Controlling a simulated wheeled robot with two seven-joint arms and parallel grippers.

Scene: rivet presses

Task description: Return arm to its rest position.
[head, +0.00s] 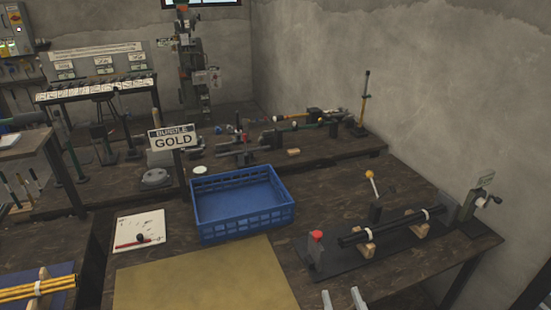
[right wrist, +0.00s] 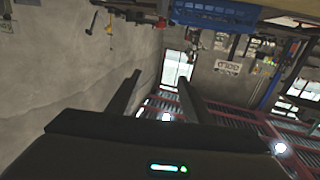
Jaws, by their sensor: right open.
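My right gripper (head: 343,299) shows only as two pale fingertips at the bottom edge of the head view, in front of the table with the blue crate. The fingertips are apart with nothing between them. In the right wrist view its two dark fingers (right wrist: 160,82) stand open and empty, pointing toward the wall and window, with the picture turned over. The rest of my right arm is out of the head view. My left gripper is in neither view.
A blue crate (head: 245,219) sits on the table, with a gold mat (head: 205,280) in front. Right of it, a black fixture (head: 380,253) holds dark rods near the fingertips. A sign reading BUNDLE GOLD (head: 173,139) stands behind. A grey wall (head: 430,90) bounds the right side.

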